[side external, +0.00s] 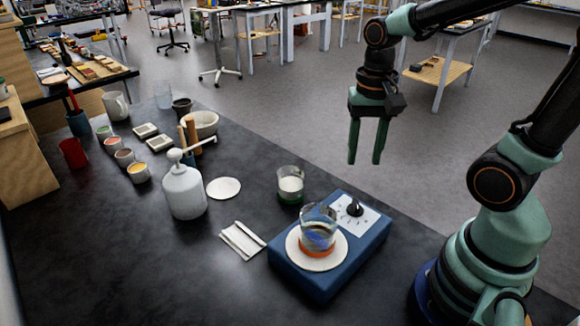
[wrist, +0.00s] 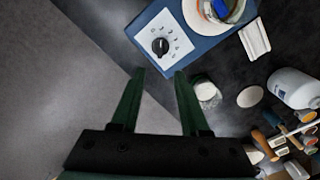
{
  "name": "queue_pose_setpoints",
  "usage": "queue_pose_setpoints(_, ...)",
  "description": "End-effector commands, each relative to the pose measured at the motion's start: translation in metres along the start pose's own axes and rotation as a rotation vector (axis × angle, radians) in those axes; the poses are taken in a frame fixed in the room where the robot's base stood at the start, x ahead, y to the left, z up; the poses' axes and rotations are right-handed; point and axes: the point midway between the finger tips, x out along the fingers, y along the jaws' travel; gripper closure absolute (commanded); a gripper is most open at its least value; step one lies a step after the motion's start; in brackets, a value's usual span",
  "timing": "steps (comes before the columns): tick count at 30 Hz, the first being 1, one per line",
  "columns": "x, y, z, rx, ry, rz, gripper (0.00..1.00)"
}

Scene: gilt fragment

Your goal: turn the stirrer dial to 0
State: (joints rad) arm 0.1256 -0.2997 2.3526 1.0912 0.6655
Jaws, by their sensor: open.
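The blue stirrer (side external: 335,262) stands on the black bench near its right edge. Its black dial (side external: 354,208) sits on a white marked panel; the wrist view shows the dial (wrist: 160,46) up close, but its setting is too small to read. A glass beaker (side external: 318,232) with bluish contents and an orange band stands on the stirrer's round white plate (side external: 297,252). My gripper (side external: 364,160) is open and empty, raised well above the bench. In the wrist view my gripper's fingertips (wrist: 159,72) point toward the dial, one to each side of it and apart from it.
A small beaker with white contents (side external: 290,185) stands just behind the stirrer. Folded white cloths (side external: 242,239), a white disc (side external: 224,188) and a white pump bottle (side external: 184,190) are to the left. Several paint cups and a bowl (side external: 203,124) stand farther back.

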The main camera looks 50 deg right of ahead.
Motion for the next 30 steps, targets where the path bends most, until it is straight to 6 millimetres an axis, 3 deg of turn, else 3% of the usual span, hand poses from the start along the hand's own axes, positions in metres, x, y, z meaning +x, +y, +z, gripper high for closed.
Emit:
queue_pose_setpoints(16, 0.092, 0.001, 0.001, -0.005, -0.003, 0.002, 0.55)
queue_pose_setpoints(22, 0.109, 0.0, 0.001, -0.006, 0.0, 0.0, 0.55)
queue_pose_setpoints(30, 0.114, 0.0, 0.0, -0.006, 0.002, -0.002, 0.55)
